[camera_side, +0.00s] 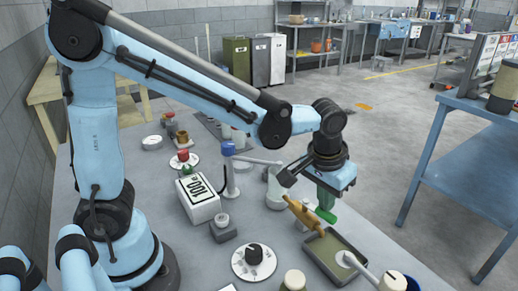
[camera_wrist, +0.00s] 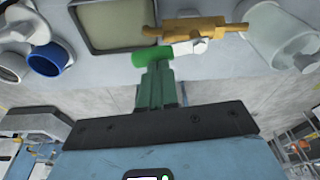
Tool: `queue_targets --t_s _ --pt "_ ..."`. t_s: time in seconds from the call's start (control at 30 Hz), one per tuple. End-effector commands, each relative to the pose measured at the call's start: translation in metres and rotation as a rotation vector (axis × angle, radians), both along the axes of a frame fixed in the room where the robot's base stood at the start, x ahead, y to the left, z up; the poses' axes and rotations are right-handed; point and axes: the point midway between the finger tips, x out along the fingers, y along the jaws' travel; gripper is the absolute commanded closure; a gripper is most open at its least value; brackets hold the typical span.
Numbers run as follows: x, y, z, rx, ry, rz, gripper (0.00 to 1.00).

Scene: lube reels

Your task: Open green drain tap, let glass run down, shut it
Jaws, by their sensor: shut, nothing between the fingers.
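The drain tap has a brass body (camera_side: 304,216) and a bright green handle (camera_side: 327,215). In the wrist view the brass body (camera_wrist: 195,31) lies across the top, with the green handle (camera_wrist: 152,56) below it. My gripper (camera_side: 325,205) points down at the handle, its dark green fingers together and empty. In the wrist view the fingertips (camera_wrist: 155,66) overlap the handle's lower edge; I cannot tell whether they touch it. A clear glass (camera_side: 274,188) stands left of the tap, also seen in the wrist view (camera_wrist: 282,32). Any liquid level is unclear.
A shallow grey tray (camera_side: 345,271) lies below the tap's brass end. A white-and-blue cup (camera_side: 394,281) stands at the front right.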

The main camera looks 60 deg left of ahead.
Motion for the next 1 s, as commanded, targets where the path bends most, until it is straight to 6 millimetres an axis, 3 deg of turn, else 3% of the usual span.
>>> queue_targets --t_s 0.1,0.47,1.0 --pt "-0.011 -0.002 -0.005 -0.005 0.012 -0.018 1.00" --pt "-0.012 -0.002 -0.006 -0.008 0.014 -0.015 1.00" --pt "0.007 0.005 -0.005 -0.001 0.002 -0.019 1.00"
